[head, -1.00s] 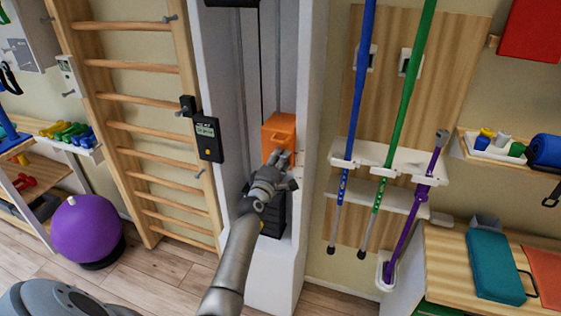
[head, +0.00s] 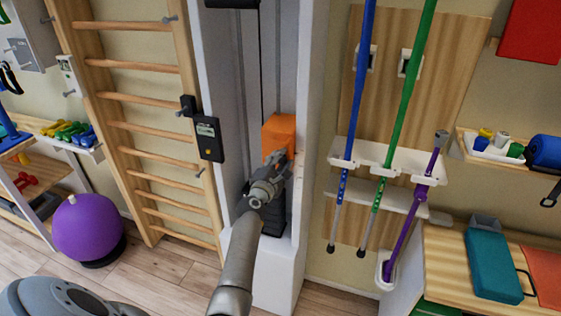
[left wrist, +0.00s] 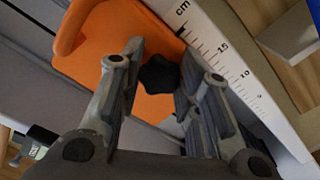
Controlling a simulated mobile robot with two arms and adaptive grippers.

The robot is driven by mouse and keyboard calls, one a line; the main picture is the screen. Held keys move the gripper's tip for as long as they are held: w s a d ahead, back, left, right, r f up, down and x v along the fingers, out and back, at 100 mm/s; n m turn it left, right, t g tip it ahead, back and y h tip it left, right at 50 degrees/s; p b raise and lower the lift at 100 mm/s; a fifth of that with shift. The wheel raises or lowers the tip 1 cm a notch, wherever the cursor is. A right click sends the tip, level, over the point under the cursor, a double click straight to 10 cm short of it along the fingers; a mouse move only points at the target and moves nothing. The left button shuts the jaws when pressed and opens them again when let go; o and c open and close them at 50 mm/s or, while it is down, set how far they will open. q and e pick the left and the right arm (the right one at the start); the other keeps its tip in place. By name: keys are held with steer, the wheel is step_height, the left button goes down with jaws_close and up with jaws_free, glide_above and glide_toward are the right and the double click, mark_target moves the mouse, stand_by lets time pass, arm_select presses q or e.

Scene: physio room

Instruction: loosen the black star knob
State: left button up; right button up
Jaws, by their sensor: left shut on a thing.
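The black star knob (left wrist: 158,73) sits on the front of an orange block (left wrist: 125,45) in the left wrist view. My left gripper (left wrist: 160,75) has one finger on each side of the knob and is shut on it. In the head view my left gripper (head: 278,160) is at the lower front of the orange block (head: 279,130), inside a white upright frame. The gripper hides the knob there. My right gripper is not in view.
A white centimetre scale (left wrist: 222,55) runs close beside the block. Dark weight plates (head: 273,215) are below it in the white frame (head: 311,150). A black device with a display (head: 208,138) is on the frame's left. Wooden wall bars (head: 145,100) stand left, and coloured poles (head: 403,110) in a rack right.

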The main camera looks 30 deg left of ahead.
arm_select(q)
steer(key=shift+r, duration=0.15)
steer(key=o, duration=1)
steer(key=shift+s, duration=0.1)
steer(key=shift+s+d, duration=0.15)
steer(key=shift+s, duration=0.2)
steer(key=v, duration=1.1)
steer(key=shift+d, duration=0.1)
